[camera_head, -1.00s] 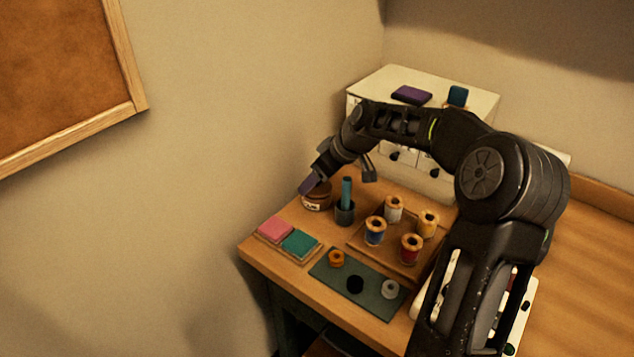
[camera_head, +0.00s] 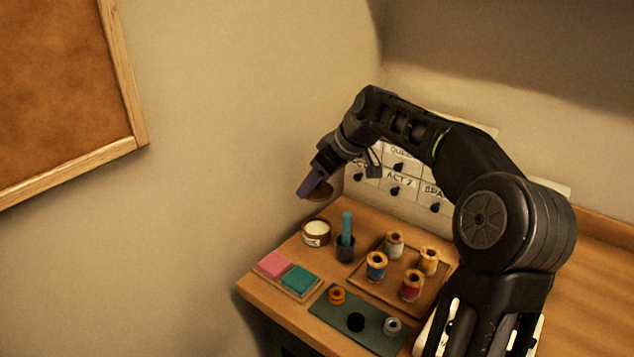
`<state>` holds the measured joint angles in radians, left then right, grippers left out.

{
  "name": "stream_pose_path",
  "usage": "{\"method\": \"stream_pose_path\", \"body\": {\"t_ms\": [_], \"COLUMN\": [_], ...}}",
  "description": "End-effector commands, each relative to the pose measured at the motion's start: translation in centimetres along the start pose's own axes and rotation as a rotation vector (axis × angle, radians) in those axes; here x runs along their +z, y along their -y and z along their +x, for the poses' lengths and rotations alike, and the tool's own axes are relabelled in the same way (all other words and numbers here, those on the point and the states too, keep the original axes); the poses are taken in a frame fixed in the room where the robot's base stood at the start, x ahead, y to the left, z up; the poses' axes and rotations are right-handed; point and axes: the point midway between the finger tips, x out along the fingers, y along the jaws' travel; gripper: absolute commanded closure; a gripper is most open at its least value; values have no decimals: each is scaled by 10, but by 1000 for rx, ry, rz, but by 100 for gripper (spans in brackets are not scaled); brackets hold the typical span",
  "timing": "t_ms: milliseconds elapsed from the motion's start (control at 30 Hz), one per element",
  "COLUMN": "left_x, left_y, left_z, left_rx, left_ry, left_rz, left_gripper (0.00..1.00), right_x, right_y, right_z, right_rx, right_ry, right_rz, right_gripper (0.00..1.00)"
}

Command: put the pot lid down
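My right gripper (camera_head: 314,188) hangs in the air above the back left of the table. It is shut on a brown round pot lid (camera_head: 323,192), of which only part shows beside the purplish finger. Below it stands the small brown pot (camera_head: 316,234), open at the top with pale contents showing. The lid is clear of the pot, well above it. My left gripper is not in view.
A teal stick stands in a dark cup (camera_head: 345,248) right of the pot. A wooden tray (camera_head: 385,291) holds several thread spools. Pink and green pads (camera_head: 274,264) and a green mat (camera_head: 330,309) with small rings lie in front. Labelled drawers (camera_head: 365,188) stand behind.

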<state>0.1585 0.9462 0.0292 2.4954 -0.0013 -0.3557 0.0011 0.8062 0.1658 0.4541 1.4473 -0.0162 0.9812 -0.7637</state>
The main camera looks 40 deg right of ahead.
Motion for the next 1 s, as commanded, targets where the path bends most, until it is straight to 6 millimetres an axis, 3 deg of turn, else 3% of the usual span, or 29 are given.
{"method": "stream_pose_path", "body": {"t_ms": [300,567,767,1000], "left_x": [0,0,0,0], "left_y": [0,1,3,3], "left_z": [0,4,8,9], "left_rx": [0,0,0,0], "left_ry": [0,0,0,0], "left_rz": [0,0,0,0], "left_gripper": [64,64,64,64], "right_x": [-1,-14,-1,35], "right_y": [1,9,-32,-92], "right_z": [0,-6,-34,-72], "right_rx": [-1,-12,95,316], "right_ry": [0,-2,-3,-2], "right_rz": [-2,-22,140,487], "right_gripper": [74,74,74,74]}}
